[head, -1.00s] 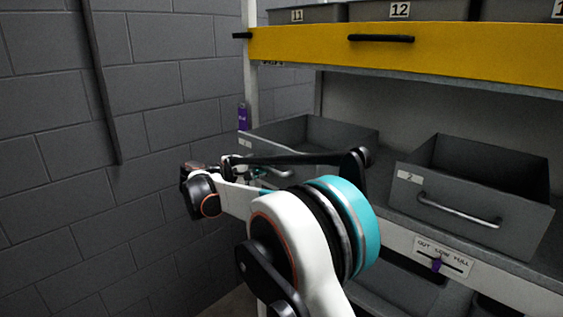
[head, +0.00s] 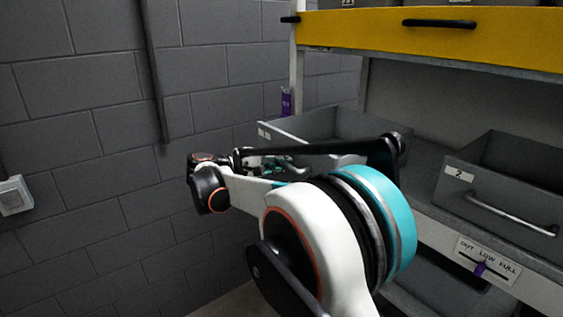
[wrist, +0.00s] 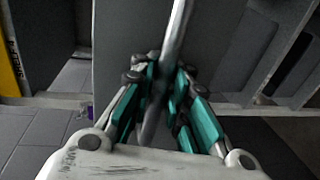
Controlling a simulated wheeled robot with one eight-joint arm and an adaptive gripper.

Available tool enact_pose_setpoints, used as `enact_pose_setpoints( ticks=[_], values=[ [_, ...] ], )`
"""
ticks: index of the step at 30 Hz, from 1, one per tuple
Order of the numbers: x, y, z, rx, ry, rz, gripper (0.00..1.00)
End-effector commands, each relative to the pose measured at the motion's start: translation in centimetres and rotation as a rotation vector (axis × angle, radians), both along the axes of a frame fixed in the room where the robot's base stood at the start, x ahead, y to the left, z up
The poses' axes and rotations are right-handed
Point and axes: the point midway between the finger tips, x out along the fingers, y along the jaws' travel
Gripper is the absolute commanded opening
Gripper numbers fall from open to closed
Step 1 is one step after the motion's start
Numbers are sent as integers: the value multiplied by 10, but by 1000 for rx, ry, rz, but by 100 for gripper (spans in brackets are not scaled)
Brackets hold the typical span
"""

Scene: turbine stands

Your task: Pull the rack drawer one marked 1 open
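Drawer one (head: 380,126) is the grey open-topped bin at the left of the shelf in the head view. It stands partly out of the rack, and its front is largely hidden behind my arm. Its label (head: 264,132) shows at the front left corner, too small to read. In the wrist view, the metal bar handle (wrist: 181,22) runs between the teal fingers of my gripper (wrist: 162,88), which appear closed around it. The grey drawer front (wrist: 120,38) lies behind the handle. My gripper also shows small and partly hidden in the head view (head: 272,165).
Drawer 2 (head: 457,174) sits to the right on the same shelf, with a bar handle. A yellow-fronted drawer (head: 350,30) is above. A slider plate (head: 487,262) with a purple marker is below. A block wall (head: 100,110) stands left, with a white box (head: 14,195).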

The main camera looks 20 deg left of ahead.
Motion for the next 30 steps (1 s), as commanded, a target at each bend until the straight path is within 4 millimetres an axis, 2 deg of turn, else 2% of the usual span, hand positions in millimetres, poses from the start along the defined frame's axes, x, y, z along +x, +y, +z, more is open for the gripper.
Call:
enact_pose_setpoints(
  ticks=[2,14,20,30],
  values=[
    [0,0,0,0,0,0,32],
    [-3,3,1,1,1,1,32],
    [-26,22,6,0,1,3,32],
    [-77,61,19,1,1,2,32]
  ],
)
